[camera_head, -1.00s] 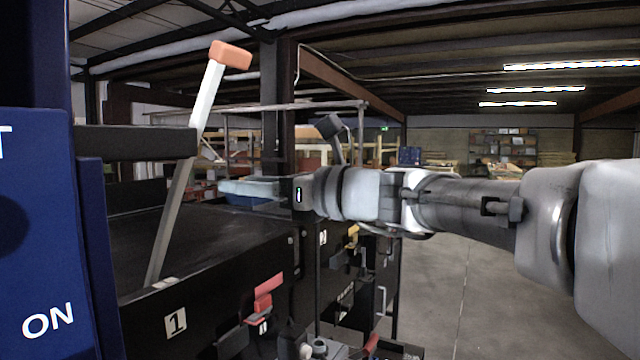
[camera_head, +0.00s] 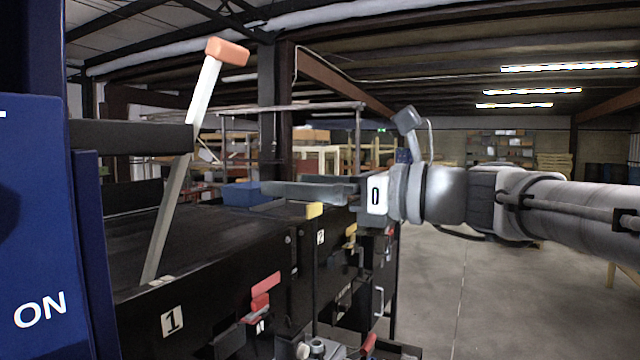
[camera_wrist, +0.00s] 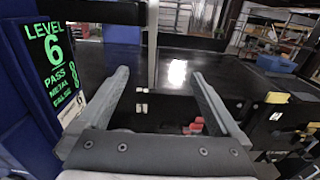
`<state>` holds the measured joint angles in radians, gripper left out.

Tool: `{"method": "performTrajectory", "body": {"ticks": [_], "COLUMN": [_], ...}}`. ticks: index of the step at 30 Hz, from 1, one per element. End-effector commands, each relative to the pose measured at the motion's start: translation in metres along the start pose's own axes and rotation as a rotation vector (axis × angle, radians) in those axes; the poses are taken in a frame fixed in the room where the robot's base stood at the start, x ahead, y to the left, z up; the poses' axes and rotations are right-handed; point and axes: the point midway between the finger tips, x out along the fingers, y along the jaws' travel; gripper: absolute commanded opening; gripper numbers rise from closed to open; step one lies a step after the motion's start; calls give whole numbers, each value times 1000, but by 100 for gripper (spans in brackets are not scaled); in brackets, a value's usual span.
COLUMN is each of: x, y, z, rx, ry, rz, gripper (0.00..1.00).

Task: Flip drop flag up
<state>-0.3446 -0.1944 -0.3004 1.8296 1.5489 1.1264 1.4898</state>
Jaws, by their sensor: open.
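A long pale bar with an orange tip (camera_head: 227,52) stands upright, leaning right, above the black conveyor housing near the label 1; it appears to be a raised flag. A yellow block (camera_head: 314,209) lies low at the housing's top edge, above the label 2; it also shows right of the fingers in the wrist view (camera_wrist: 277,97). I cannot tell which is the drop flag.
A blue cabinet (camera_head: 38,215) marked ON fills the left; its screen (camera_wrist: 52,55) reads LEVEL 6. The black housing (camera_head: 225,262) carries red handles (camera_head: 263,291) on its side. A blue bin (camera_head: 241,193) sits behind. Open floor (camera_head: 455,290) lies right.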

Motion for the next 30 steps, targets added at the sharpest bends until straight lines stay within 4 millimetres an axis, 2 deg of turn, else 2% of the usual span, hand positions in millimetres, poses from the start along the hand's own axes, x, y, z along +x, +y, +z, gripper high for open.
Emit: {"method": "performTrajectory", "body": {"ticks": [1, 3, 10, 15, 23, 26, 29, 30], "x": [-14, -30, -68, -78, -79, -75, -48, -30], "y": [-1, -1, -1, 0, 0, -1, -4, -6], "z": [0, 0, 0, 0, 0, -2, -12, -19], "rx": [-2, -1, 0, 0, 0, 2, 9, 13], "ry": [-1, -1, 0, 1, 1, 7, 44, 69], "rz": [-5, -5, -3, -1, 0, 0, 2, 2], "gripper": [100, 100, 100, 100, 100, 84, 66, 59]}}
